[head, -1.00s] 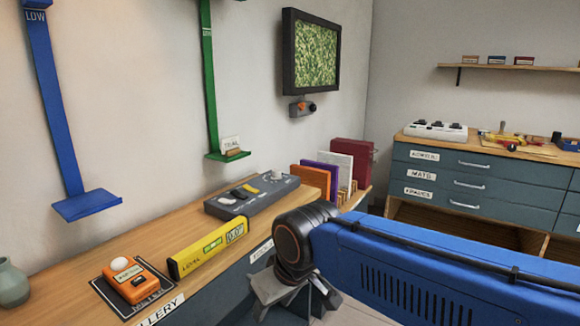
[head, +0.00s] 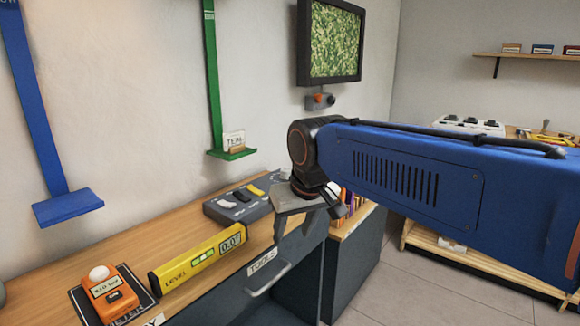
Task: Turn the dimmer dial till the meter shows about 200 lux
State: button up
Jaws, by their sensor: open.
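The orange light meter (head: 112,304) with a white dome (head: 99,272) lies on a dark mat at the near left of the bench. Its display is too small to read. A grey control box (head: 226,209) with white, dark and yellow sliders lies further back on the bench. The pale dial seen earlier at its far end is now mostly hidden by my arm, and its setting cannot be told. My gripper (head: 308,222) is open and empty, pointing down by the bench's front edge, to the right of the box and apart from it.
A yellow level (head: 200,258) lies between meter and box. A blue wall bracket (head: 68,207) and a green one (head: 232,154) jut out above the bench. A framed picture (head: 335,42) hangs behind my arm. Drawer handles (head: 268,277) stick out from the bench front.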

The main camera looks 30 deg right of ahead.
jog(key=w+d+r+m, duration=0.2)
jog(key=w+d+r, duration=0.4)
jog(key=w+r, duration=0.6)
jog(key=m+h, duration=0.1)
jog(key=m, duration=0.1)
send_near(286, 169)
jog(key=shift+g, duration=0.3)
jog(key=x, duration=0.8)
jog(key=shift+w+f, duration=0.3)
jog(key=shift+c, duration=0.2)
jog(key=c, duration=1)
